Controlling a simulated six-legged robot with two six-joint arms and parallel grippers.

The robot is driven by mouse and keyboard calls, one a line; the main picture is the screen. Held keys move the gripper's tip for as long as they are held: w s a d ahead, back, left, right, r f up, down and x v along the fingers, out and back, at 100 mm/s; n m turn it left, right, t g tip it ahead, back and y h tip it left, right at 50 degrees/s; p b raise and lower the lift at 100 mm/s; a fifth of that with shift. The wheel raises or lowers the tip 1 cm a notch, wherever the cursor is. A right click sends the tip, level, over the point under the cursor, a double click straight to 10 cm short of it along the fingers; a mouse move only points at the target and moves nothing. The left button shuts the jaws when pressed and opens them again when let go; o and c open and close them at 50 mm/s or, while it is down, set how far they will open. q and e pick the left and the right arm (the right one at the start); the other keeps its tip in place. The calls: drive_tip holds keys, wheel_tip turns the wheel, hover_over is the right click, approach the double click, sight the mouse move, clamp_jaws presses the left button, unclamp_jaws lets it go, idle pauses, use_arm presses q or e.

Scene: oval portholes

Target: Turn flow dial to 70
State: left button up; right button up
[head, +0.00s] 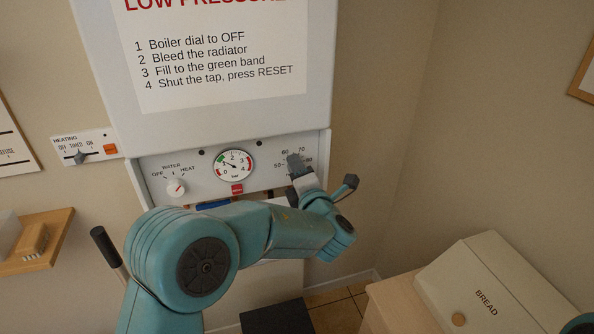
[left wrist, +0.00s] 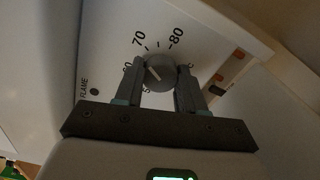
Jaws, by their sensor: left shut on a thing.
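The flow dial (left wrist: 160,72) is a round grey knob on the boiler's white panel, seen in the left wrist view with the printed marks 70 and 80 above it. Its pale pointer line slants up and left, roughly between 60 and 70; the exact reading is hard to tell. My left gripper (left wrist: 161,80) is shut on the dial, one finger on each side. My right gripper is out of view.
A water selector knob (head: 176,188) and a pressure gauge (head: 233,165) sit left of the dial on the same panel. A heating switch (head: 84,150) is on the wall further left. A bread box (head: 490,295) stands low at the right.

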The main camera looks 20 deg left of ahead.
use_arm(q)
drive_tip(key=shift+d+r, duration=0.1)
drive_tip(key=shift+r, duration=0.1)
drive_tip(key=o, duration=1)
drive_tip(key=shift+o, duration=0.2)
drive_tip(key=shift+d+f, duration=0.1)
drive_tip(key=shift+s+f, duration=0.1)
drive_tip(key=b+v, duration=0.5)
drive_tip(key=v, duration=1)
drive_tip(key=shift+s+d, duration=0.1)
drive_tip(key=shift+d, duration=0.15)
drive_tip(key=shift+s+d, duration=0.1)
drive_tip(key=shift+s, duration=0.25)
drive_tip(key=shift+s, duration=0.1)
